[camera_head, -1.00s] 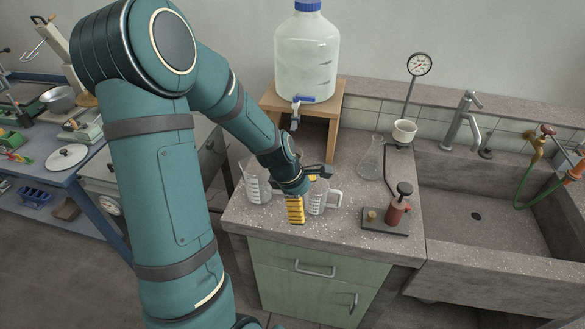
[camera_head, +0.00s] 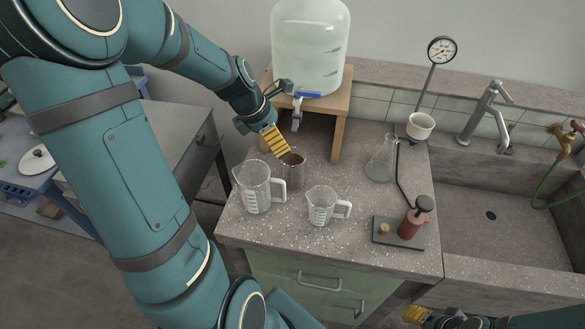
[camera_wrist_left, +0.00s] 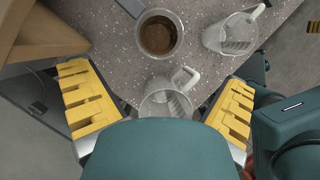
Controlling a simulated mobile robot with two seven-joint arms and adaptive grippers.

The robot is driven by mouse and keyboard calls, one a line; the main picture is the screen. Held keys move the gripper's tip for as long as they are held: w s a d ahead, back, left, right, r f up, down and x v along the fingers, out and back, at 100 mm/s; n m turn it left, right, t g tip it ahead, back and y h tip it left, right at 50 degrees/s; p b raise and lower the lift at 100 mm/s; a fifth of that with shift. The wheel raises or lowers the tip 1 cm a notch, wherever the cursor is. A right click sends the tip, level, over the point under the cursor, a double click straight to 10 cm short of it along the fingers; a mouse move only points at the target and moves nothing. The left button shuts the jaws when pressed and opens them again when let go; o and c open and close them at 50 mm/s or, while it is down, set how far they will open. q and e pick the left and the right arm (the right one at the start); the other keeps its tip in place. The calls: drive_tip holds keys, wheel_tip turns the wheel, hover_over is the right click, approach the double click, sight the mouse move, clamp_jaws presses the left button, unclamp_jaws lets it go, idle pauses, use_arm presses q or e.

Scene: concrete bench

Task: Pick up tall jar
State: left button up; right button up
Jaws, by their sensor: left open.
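The tall jar (camera_head: 293,172) appears to be the greyish, see-through cylinder with a brownish inside, standing upright on the bench behind the measuring jugs. In the left wrist view the round jar mouth (camera_wrist_left: 160,34) shows from above, with brown at its bottom. My left gripper (camera_head: 275,142) is open and empty, above and just left of the jar's rim. In the left wrist view its spread yellow fingers (camera_wrist_left: 157,80) have the jar beyond them, not between them. My right gripper (camera_head: 415,314) shows only partly at the bottom edge; its jaws are unclear.
A large clear measuring jug (camera_head: 258,190) stands in front of the jar, and a smaller jug (camera_head: 322,207) to the right. A wooden stand (camera_head: 338,128) with a water carboy (camera_head: 308,45) is close behind. A flask (camera_head: 381,160) and red-bodied device (camera_head: 411,222) stand further right.

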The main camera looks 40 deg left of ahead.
use_arm(q)
drive_tip(key=b, duration=0.2)
approach(295, 161)
drive_tip(key=s+d, duration=0.1)
drive_tip(key=d, duration=0.2)
drive_tip(key=shift+a+b+x, duration=0.15)
drive_tip(key=shift+b+x, duration=0.35)
drive_tip(key=shift+x, duration=1.15)
drive_tip(key=shift+a+b+x, duration=0.15)
drive_tip(key=shift+b+x, duration=0.3)
drive_tip(key=shift+x, duration=1.2)
drive_tip(key=c, duration=1.2)
